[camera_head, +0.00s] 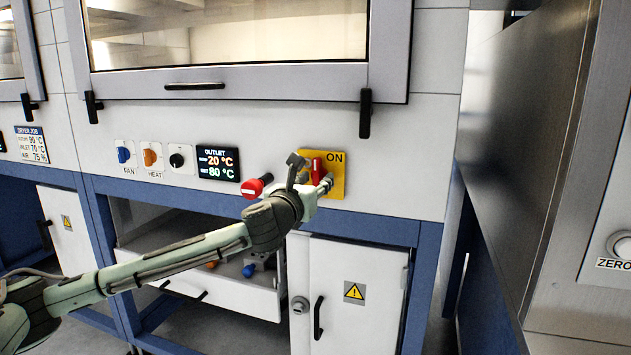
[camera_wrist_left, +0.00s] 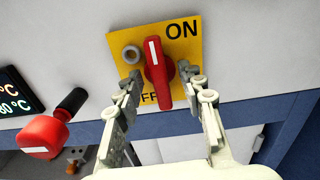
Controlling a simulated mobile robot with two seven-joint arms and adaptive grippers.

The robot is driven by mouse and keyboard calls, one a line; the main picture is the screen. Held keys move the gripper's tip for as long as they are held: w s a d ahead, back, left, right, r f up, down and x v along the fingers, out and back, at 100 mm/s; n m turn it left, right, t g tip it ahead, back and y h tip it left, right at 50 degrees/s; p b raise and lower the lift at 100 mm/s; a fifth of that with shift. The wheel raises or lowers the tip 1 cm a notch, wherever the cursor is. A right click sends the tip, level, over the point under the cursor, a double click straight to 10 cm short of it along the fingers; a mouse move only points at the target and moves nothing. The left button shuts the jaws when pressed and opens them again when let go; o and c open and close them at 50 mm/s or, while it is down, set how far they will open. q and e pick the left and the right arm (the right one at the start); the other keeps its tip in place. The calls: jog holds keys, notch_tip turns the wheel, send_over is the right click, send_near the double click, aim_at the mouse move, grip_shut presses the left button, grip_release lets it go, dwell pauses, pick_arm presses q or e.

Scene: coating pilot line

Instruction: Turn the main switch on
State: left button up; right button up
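The main switch is a red rotary handle (camera_wrist_left: 157,75) on a yellow plate (camera_wrist_left: 188,35) marked ON at the upper right and, partly hidden, OFF at the lower left. The handle stands about upright, its white mark at the upper end. In the head view the red handle (camera_head: 316,168) and yellow plate (camera_head: 338,186) are on the white panel. My left gripper (camera_wrist_left: 160,78) is open, with one fingertip on each side of the handle. Whether either finger touches it I cannot tell. In the head view the left gripper (camera_head: 311,173) partly covers the plate. My right gripper is not in view.
A red knob (camera_head: 252,188) with a white bar sticks out left of the plate. The outlet display (camera_head: 218,163) and fan and heat knobs (camera_head: 150,158) are farther left. A window handle (camera_head: 365,113) hangs above. A steel cabinet (camera_head: 520,130) stands at right.

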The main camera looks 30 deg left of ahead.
pick_arm(q)
jog(key=shift+v, duration=3)
